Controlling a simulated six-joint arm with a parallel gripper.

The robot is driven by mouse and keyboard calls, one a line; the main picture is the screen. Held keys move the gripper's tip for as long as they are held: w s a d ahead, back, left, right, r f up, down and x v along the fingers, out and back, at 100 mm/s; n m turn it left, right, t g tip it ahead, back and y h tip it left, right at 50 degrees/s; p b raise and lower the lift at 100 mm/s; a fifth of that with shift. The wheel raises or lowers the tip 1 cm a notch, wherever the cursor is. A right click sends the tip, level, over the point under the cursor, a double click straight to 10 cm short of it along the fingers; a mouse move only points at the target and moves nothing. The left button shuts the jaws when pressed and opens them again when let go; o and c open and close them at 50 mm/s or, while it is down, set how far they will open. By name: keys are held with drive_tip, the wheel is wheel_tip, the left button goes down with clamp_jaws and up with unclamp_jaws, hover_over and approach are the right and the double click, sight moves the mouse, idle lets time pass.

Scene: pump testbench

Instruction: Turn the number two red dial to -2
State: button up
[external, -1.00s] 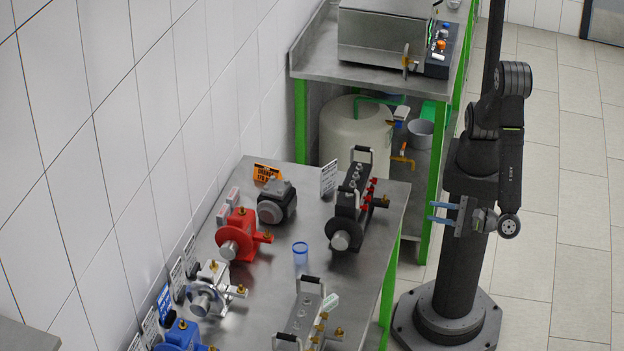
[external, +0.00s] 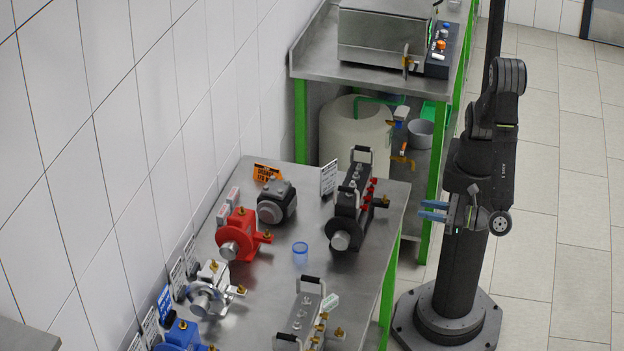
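The black manifold block (external: 345,212) stands on the steel bench, with a handle on top and a round black flange at its near end. Several small red dials (external: 367,194) sit in a row along its right side. Their numbers and pointer settings are too small to read, so I cannot tell which is number two. My gripper (external: 422,210) is to the right of the block, past the bench's right edge. Its two blue fingers point left towards the dials, with a gap between them and nothing held. It touches nothing.
The steel bench (external: 265,300) also carries a red pump (external: 240,235), a dark grey motor (external: 275,202), a blue-rimmed clear cup (external: 300,253) and a second, silver manifold (external: 303,318). A brass fitting (external: 384,202) sticks out on the black block's right. Open space lies between gripper and bench.

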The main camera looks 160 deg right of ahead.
sight(367, 198)
drive_tip(key=d, duration=1.5)
drive_tip(key=shift+s, duration=0.1)
clamp_jaws()
